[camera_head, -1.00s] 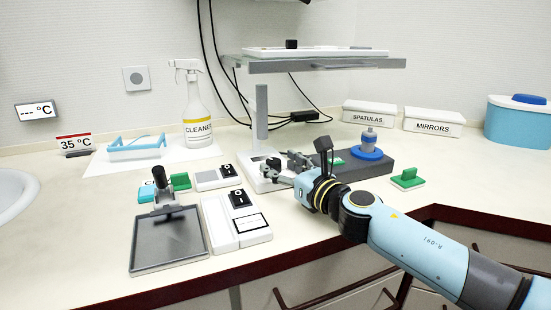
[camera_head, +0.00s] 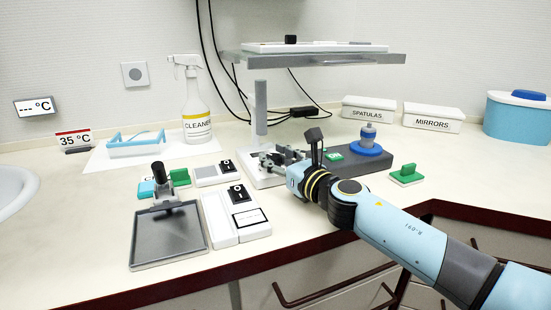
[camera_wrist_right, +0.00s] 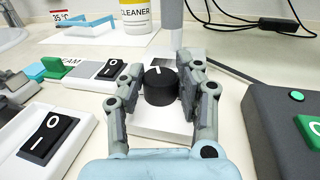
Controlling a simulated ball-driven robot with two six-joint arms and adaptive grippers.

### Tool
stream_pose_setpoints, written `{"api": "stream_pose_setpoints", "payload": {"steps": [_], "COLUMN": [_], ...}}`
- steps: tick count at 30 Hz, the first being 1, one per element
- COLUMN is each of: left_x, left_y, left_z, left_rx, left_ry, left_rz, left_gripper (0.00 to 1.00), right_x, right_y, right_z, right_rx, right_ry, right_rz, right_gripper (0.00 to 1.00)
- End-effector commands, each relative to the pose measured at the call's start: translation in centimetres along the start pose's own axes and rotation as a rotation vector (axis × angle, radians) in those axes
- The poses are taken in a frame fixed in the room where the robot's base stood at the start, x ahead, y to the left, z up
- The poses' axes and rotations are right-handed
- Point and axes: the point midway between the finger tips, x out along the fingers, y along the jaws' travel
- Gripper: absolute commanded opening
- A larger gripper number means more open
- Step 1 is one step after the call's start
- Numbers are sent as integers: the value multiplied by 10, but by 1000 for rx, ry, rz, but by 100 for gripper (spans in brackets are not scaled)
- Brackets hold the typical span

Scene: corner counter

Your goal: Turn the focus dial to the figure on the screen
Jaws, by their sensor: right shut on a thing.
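The black focus dial (camera_wrist_right: 160,88) sits on a white base plate (camera_wrist_right: 156,124) in the right wrist view, a white mark on its top pointing to the far side. My right gripper (camera_wrist_right: 162,74) is shut on the dial, one finger on each side. In the head view the right gripper (camera_head: 277,160) is low over the stand's base, and its fingers largely hide the dial. A small white screen (camera_head: 250,219) on a counter unit has print too small to read. My left gripper is not in view.
A grey shelf (camera_head: 315,62) on a post overhangs the stand. A black rocker switch (camera_wrist_right: 48,132) and a grey tray (camera_head: 168,240) lie to the left.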

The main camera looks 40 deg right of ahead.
Motion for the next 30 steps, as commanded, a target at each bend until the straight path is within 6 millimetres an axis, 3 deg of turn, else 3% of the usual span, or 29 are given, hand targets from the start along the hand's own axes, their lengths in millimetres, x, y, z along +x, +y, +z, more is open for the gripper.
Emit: {"api": "stream_pose_setpoints", "payload": {"steps": [6,12,23,24,30], "left_x": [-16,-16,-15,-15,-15], "left_y": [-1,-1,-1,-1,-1], "left_z": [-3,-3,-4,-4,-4], "left_rx": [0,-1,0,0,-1], "left_ry": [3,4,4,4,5], "left_rz": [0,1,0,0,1], "left_gripper": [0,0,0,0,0], "right_x": [1,2,1,1,1], "right_y": [4,5,5,5,5], "right_z": [3,0,0,0,0], "right_rx": [10,7,2,2,1], "right_ry": [-1,-1,1,1,1], "right_rz": [-159,-358,-404,-404,-403], "right_gripper": [1,1,1,34,58]}}
